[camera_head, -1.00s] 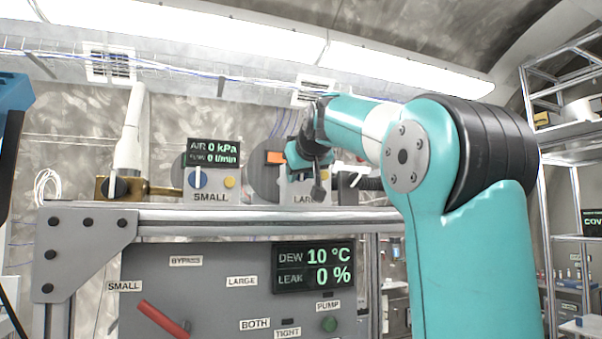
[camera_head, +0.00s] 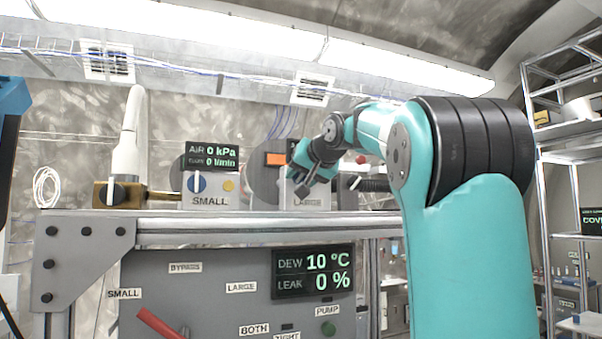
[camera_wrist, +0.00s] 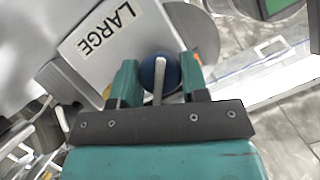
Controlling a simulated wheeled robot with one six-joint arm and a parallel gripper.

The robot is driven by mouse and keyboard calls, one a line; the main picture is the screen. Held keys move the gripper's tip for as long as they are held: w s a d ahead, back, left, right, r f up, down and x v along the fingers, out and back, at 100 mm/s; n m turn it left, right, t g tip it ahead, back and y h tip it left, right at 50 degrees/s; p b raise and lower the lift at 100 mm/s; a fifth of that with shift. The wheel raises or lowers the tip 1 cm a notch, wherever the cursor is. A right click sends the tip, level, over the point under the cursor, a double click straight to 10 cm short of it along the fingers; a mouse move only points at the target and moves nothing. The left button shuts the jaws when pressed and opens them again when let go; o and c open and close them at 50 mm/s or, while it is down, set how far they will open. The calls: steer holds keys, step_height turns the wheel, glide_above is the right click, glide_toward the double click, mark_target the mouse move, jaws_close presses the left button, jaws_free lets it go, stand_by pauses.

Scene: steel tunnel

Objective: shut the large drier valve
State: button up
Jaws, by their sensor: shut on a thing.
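The large drier (camera_head: 308,202) is a light box with a LARGE label, on the bench behind my gripper. In the wrist view, its blue round valve (camera_wrist: 153,70) has a pale bar handle (camera_wrist: 159,80) standing between my fingers. My gripper (camera_wrist: 160,78) is shut on this bar handle. In the head view, my gripper (camera_head: 300,185) reaches down to the front of the large drier and hides its valve. The drier's LARGE label (camera_wrist: 103,30) shows at the upper left of the wrist view.
The small drier (camera_head: 210,190) has a blue valve with an upright handle. A brass valve (camera_head: 120,194) stands farther left. Below, a grey panel (camera_head: 200,290) carries a red lever (camera_head: 160,324) and a display reading DEW 10 °C, LEAK 0 %. Shelves (camera_head: 560,130) stand right.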

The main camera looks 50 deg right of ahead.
steer(key=shift+r, duration=0.15)
stand_by(0.3)
steer(key=o, duration=0.9)
steer(key=shift+o, duration=0.2)
steer(key=shift+s, duration=0.1)
steer(key=p+v, duration=0.1)
steer(key=v, duration=1.6)
steer(key=shift+s, duration=0.2)
